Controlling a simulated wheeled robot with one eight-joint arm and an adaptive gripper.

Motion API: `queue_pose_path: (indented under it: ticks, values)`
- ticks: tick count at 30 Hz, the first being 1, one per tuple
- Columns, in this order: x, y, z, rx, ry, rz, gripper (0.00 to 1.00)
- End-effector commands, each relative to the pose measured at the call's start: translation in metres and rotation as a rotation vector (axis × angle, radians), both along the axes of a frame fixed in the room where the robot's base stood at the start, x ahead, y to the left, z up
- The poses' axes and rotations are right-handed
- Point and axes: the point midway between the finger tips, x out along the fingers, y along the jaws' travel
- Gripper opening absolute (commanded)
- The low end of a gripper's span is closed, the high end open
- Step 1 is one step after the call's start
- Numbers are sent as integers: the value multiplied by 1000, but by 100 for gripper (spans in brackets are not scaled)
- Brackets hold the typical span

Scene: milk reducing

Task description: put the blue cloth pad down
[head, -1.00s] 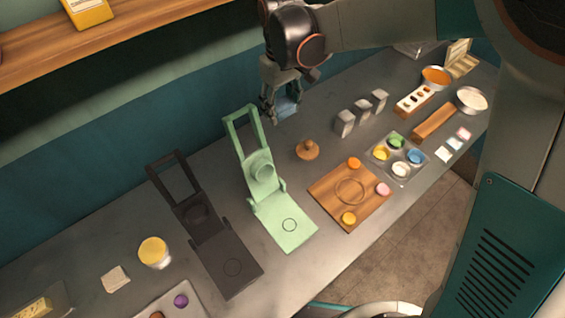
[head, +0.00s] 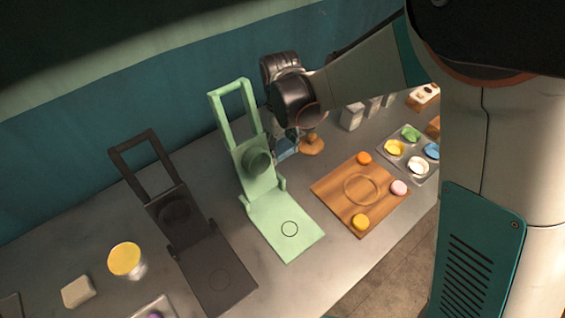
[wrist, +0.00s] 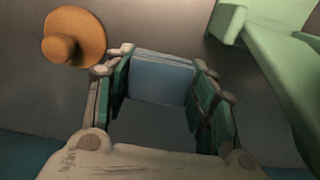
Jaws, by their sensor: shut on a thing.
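The blue cloth pad (wrist: 162,78) is held between the two fingers of my gripper (wrist: 163,85) in the wrist view. In the head view the pad (head: 286,148) shows just below my gripper (head: 285,140), beside the upright part of the green press. The grey counter shows beyond the pad in the wrist view. I cannot tell whether the pad touches the counter.
The green press (head: 262,180) stands just left of my gripper, and its frame (wrist: 265,60) is close on the right in the wrist view. A wooden knob-topped piece (head: 311,144) is on the other side. A wooden board (head: 335,186) lies in front. A dark press (head: 190,225) stands further left.

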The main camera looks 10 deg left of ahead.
Motion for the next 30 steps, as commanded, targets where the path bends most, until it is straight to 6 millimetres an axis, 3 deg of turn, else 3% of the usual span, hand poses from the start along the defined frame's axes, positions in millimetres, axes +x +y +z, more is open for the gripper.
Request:
queue_pose_path:
  ticks: [7,14,28,29,30]
  values:
    - [-2,1,-16,0,0,2,21]
    - [-6,3,-48,0,0,6,21]
    - [-7,3,-53,0,0,6,21]
    - [-7,3,-53,0,0,6,53]
    - [-7,3,-53,0,0,6,62]
